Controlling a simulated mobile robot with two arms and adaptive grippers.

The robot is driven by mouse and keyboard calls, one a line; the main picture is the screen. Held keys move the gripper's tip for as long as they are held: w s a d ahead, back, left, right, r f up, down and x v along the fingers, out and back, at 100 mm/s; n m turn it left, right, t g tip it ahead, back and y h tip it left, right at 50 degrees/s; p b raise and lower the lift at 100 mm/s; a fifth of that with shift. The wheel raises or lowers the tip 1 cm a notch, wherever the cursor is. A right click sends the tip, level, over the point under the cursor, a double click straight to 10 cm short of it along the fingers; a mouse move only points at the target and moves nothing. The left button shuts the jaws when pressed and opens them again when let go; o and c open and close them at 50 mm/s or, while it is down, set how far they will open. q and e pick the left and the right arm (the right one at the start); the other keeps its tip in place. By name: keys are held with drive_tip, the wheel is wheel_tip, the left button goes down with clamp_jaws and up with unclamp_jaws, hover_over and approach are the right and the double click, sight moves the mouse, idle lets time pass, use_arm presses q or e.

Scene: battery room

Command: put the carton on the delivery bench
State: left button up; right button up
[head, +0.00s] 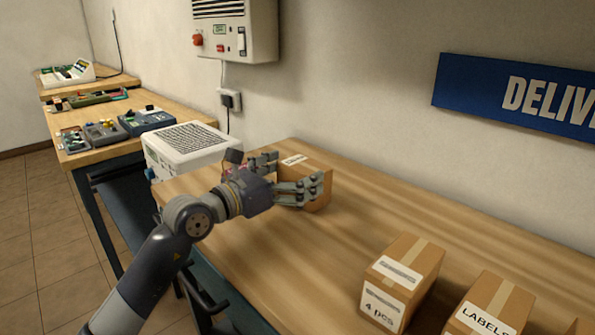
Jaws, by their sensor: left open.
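A brown carton (313,164) with a white label on top sits on the wooden delivery bench (255,243), close to the wall. My left gripper (297,171) is open, with its fingers on either side of the carton. The near finger covers part of the carton's front. I cannot tell whether the fingers touch it. A blue sign (520,97) starting "DELIV" hangs on the wall above the bench. My right gripper is not in view.
A carton marked "4 pcs" (402,275) and a carton marked "LABELS" (490,305) stand at the bench's near right. A white box-shaped unit (190,148) stands left of the gripper. Side tables with devices (130,128) stand farther left. The bench middle is clear.

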use_arm(q)
drive_tip(key=v, duration=1)
drive_tip(key=shift+s+a, duration=0.45)
drive_tip(key=shift+a, duration=0.1)
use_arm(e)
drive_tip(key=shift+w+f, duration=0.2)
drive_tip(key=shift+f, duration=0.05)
